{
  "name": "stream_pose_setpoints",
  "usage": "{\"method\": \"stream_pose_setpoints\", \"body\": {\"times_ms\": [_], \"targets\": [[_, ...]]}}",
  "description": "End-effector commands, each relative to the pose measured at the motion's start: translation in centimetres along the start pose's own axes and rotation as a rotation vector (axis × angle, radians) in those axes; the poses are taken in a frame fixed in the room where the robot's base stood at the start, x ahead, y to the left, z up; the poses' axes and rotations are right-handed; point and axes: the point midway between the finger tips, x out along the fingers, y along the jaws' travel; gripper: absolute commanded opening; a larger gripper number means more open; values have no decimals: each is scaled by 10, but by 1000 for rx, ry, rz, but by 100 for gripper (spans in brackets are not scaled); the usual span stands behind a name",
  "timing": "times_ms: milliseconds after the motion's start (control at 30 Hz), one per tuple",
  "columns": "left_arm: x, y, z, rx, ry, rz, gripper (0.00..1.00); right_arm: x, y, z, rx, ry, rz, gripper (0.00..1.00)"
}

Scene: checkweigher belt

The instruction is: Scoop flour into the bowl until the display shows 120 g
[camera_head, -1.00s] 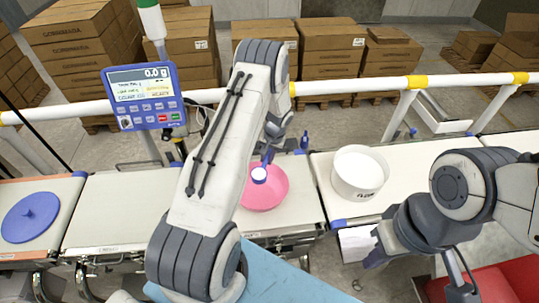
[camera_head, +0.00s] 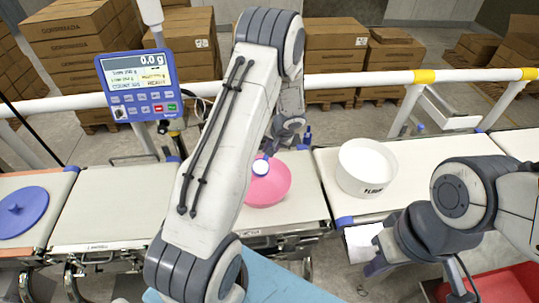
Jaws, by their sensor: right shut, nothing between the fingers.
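The pink bowl (camera_head: 268,190) sits on the middle belt section, partly hidden behind my left arm. The white flour tub (camera_head: 367,168) stands open on the right belt section, with white inside. The display (camera_head: 138,84) reads 0.0 g. My right gripper (camera_head: 374,268) is shut and empty, low in front of the right belt.
A blue round lid (camera_head: 21,211) lies on the left belt. A white rail (camera_head: 345,80) runs behind the belts, with stacked cartons (camera_head: 335,45) beyond. A red crate (camera_head: 505,287) is at bottom right. The belt section (camera_head: 110,205) left of the bowl is bare.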

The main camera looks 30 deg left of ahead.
Motion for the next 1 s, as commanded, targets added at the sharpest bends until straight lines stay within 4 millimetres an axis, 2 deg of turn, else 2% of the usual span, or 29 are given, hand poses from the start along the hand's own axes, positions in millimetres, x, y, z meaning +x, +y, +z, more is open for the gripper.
{"method": "stream_pose_setpoints", "body": {"times_ms": [33,1000], "targets": [[4,2,1,1,9,-5,0,11,1,1,0,0,0,0],[-6,4,5,-24,159,-127,0,107,8,6,6,0,0,0]]}}
